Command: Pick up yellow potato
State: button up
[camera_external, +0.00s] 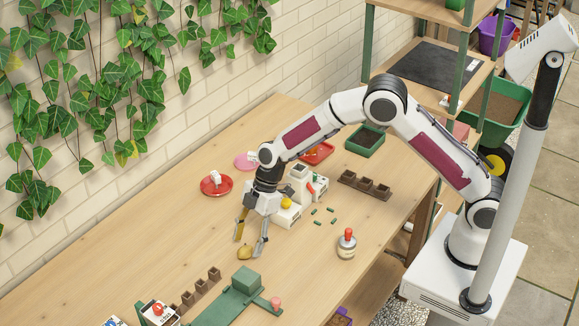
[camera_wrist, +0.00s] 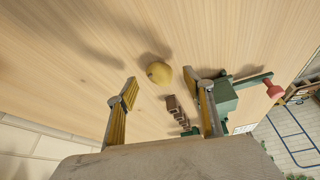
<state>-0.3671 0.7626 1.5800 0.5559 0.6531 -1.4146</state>
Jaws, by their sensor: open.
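A small yellow potato (camera_external: 244,252) lies on the wooden table (camera_external: 150,215) near the front of my gripper. It also shows in the wrist view (camera_wrist: 159,73), on bare wood beyond the fingertips and roughly between them, a little nearer the right finger. My gripper (camera_external: 250,239) is open and empty, pointing down close above the table beside the potato. The two fingers also show in the wrist view (camera_wrist: 163,82), spread wide apart. Whether a fingertip touches the potato I cannot tell.
A green tool with a block (camera_external: 246,281) and brown seedling pots (camera_external: 197,288) stand at the front. A bottle with a red top (camera_external: 347,243) stands to the right. A white device with a yellow object (camera_external: 287,202) is behind my gripper. A red saucer (camera_external: 216,190) lies further back. The left table is clear.

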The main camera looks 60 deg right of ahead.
jog(key=shift+x, duration=1.45)
jog(key=c, duration=1.2)
